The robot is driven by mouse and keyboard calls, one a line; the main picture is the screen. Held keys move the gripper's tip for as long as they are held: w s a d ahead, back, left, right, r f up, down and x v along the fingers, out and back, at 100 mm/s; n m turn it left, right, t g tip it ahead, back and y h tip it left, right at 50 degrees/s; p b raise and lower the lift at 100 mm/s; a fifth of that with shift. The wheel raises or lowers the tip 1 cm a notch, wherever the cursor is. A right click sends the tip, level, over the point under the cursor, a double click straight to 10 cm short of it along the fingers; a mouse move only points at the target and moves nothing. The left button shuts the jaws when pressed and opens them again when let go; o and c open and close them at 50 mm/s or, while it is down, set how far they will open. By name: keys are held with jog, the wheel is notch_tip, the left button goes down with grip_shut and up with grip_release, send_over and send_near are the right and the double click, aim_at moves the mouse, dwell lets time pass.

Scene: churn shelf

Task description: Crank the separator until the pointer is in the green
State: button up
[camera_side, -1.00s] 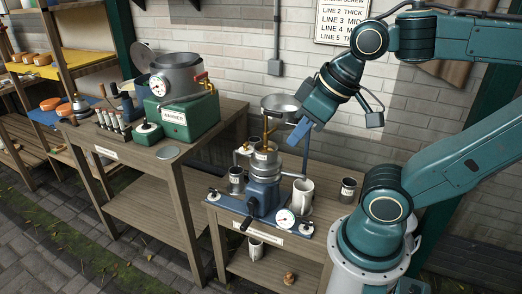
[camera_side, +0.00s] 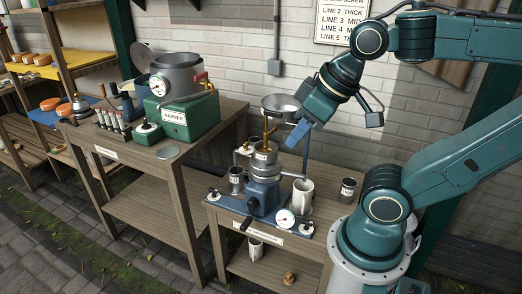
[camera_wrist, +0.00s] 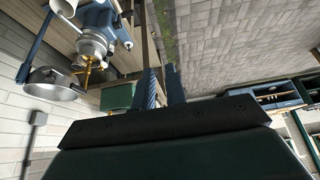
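The separator (camera_side: 265,190) is a blue and silver machine bolted on the low bench, with brass spouts and a silver bowl (camera_side: 281,103) on top. Its crank (camera_side: 246,223) with a dark handle shows at the front. A round white gauge (camera_side: 285,217) sits at its base; its pointer and any green band are too small to read. My gripper (camera_side: 297,136) hangs beside and just below the bowl, well above the crank. In the wrist view, the two blue fingers (camera_wrist: 163,72) stand slightly apart with nothing between them. The separator (camera_wrist: 95,35) shows at upper left there.
A taller bench (camera_side: 215,125) at left holds a green-based warmer (camera_side: 186,117). A brick wall stands behind. Open paving lies in front.

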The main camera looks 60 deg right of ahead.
jog(key=o, duration=0.7)
jog(key=shift+w, duration=0.25)
jog(key=w+d+f+m+g+h, duration=0.1)
jog(key=w+d+f+m+g, duration=0.15)
jog(key=w+f+m, duration=0.4)
jog(key=w+d+f+m+g, duration=0.1)
jog(key=w+d+f+m, duration=0.25)
jog(key=w+f, duration=0.55)
jog(key=w+d+f+m, duration=0.1)
jog(key=f+m, duration=0.1)
jog(key=f, duration=0.6)
jog(key=w+d+f+m+g+h, duration=0.1)
jog(key=d+f+m, duration=0.1)
jog(key=f, duration=0.6)
jog(key=w+d+f+m+g, duration=0.1)
jog(key=f+m, duration=0.3)
jog(key=f, duration=0.4)
jog(key=shift+w+d+f+h, duration=0.15)
jog(key=shift+w+d+h, duration=0.15)
jog(key=shift+w+d, duration=0.35)
